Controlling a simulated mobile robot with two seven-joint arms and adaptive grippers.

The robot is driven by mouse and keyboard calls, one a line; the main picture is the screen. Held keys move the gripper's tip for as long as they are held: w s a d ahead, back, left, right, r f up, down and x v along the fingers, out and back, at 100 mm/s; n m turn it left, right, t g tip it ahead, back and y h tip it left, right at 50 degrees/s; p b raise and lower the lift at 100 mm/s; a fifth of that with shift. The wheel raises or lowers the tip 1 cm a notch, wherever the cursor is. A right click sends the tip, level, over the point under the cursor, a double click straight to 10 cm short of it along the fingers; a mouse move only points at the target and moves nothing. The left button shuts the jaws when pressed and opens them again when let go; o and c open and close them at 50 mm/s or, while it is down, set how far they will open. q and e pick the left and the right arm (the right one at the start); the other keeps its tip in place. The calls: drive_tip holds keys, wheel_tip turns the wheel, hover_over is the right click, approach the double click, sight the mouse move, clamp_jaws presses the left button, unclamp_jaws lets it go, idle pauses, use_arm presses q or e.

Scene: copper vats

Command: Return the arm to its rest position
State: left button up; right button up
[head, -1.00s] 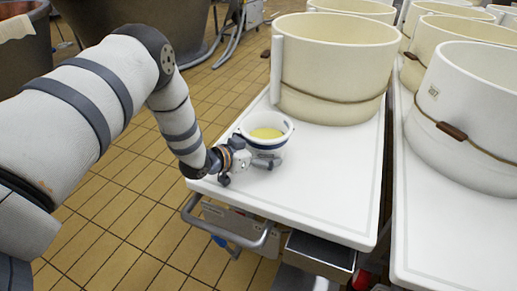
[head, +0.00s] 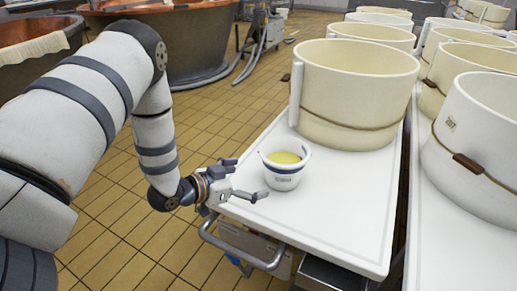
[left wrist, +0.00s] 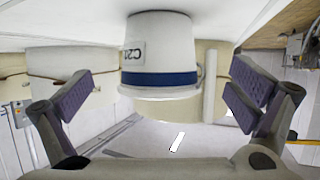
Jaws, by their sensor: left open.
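My left arm (head: 152,130) reaches in from the left in the head view and bends down toward the near left corner of the white table. My left gripper (head: 250,178) is open and empty, with its fingers spread near the table's left edge. A small white bucket (head: 284,178) with a blue band and yellow contents stands upright on the table, just beyond the fingers and apart from them. In the left wrist view the bucket (left wrist: 160,50) appears upside down between the open fingers, with a gap. My right gripper is not in view.
The white table (head: 340,225) carries a large cream tub (head: 355,95) behind the bucket. A second table (head: 450,240) with more tubs stands to the right. Copper vats (head: 180,45) stand at the back left. Tiled floor (head: 120,210) lies open left of the table.

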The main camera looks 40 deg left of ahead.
use_arm(q)
drive_tip(key=s+d+f+n+g+p, duration=0.1)
drive_tip(key=s+d+f+g+p, duration=0.3)
drive_tip(key=s, duration=0.3)
drive_tip(key=s+d+f+n+g+p, duration=0.1)
drive_tip(key=s+d+f+g+p, duration=0.15)
drive_tip(key=s+d, duration=0.35)
drive_tip(key=s+d+r+g+p, duration=0.1)
drive_tip(key=s+g, duration=0.2)
drive_tip(key=s, duration=0.6)
drive_tip(key=s+d+r+g+y+p, duration=0.1)
drive_tip(key=s+d+r+g+p, duration=0.1)
drive_tip(key=s, duration=0.8)
drive_tip(key=s+d+r+g+y+p, duration=0.1)
drive_tip(key=s+g, duration=0.3)
drive_tip(key=s, duration=0.5)
drive_tip(key=shift+s+d+r+p, duration=0.2)
drive_tip(key=shift+d+r+p, duration=0.15)
drive_tip(key=shift+d+r, duration=0.35)
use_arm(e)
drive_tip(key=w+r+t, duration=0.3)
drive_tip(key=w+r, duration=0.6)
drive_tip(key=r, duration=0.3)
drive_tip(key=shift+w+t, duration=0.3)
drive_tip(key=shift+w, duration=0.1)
use_arm(q)
drive_tip(key=shift+f, duration=0.1)
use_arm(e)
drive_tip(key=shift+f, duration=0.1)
